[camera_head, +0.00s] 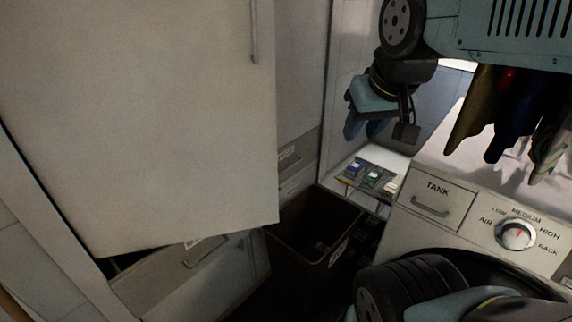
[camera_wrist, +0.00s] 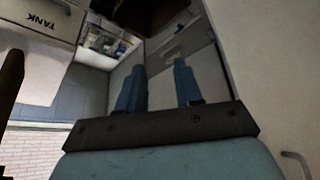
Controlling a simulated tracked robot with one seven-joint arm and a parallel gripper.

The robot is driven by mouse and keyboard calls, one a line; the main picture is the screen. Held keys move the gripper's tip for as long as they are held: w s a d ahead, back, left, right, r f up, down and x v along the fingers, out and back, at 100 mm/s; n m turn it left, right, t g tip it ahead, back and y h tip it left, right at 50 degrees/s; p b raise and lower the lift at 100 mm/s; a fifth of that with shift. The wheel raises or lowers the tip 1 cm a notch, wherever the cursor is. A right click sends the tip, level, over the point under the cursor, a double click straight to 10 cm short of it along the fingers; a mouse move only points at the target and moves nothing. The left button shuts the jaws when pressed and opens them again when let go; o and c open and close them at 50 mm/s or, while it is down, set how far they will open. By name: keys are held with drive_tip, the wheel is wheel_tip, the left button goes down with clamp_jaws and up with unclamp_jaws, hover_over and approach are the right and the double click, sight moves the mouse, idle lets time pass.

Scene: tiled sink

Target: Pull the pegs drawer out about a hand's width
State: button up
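My gripper (camera_head: 364,130) hangs at the upper middle of the head view, in front of the tiled wall. In the wrist view its two blue fingers (camera_wrist: 157,85) are apart with nothing between them. A grey drawer front with a small label (camera_head: 288,156) shows beyond the large pale door. A labelled front (camera_wrist: 174,54) also shows past the fingertips in the wrist view. Another drawer front (camera_head: 160,278) with a label and bar handle shows low, below the pale door. I cannot read these labels, so I cannot tell which is the pegs drawer. My gripper touches none of them.
The large pale door (camera_head: 150,110) covers much of the left. A dark brown bin (camera_head: 300,225) stands below the grey fronts. A machine with a TANK drawer (camera_head: 435,200) and dial (camera_head: 516,235) stands right. Small coloured items (camera_head: 370,178) sit on a rack. Dark garments (camera_head: 510,110) hang upper right.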

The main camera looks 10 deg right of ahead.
drive_tip(key=w+d+f+n+t+h, duration=0.1)
drive_tip(key=w+d+f+n, duration=0.15)
drive_tip(key=w, duration=0.65)
drive_tip(key=w+d+f+n+t+h, duration=0.1)
drive_tip(key=w+d+n, duration=0.3)
drive_tip(key=w, duration=0.5)
drive_tip(key=w+d+f+n+t+y, duration=0.3)
drive_tip(key=w+f+n, duration=0.7)
drive_tip(key=w+f, duration=0.7)
wheel_tip(320, 180, down, 21)
drive_tip(key=w+a+n+t+y, duration=0.2)
drive_tip(key=a+n+y, duration=0.1)
drive_tip(key=n+y, duration=0.55)
drive_tip(key=x, duration=1.3)
drive_tip(key=shift+w+f, duration=0.15)
drive_tip(key=shift+f, duration=0.05)
drive_tip(key=shift+c, duration=0.3)
clamp_jaws()
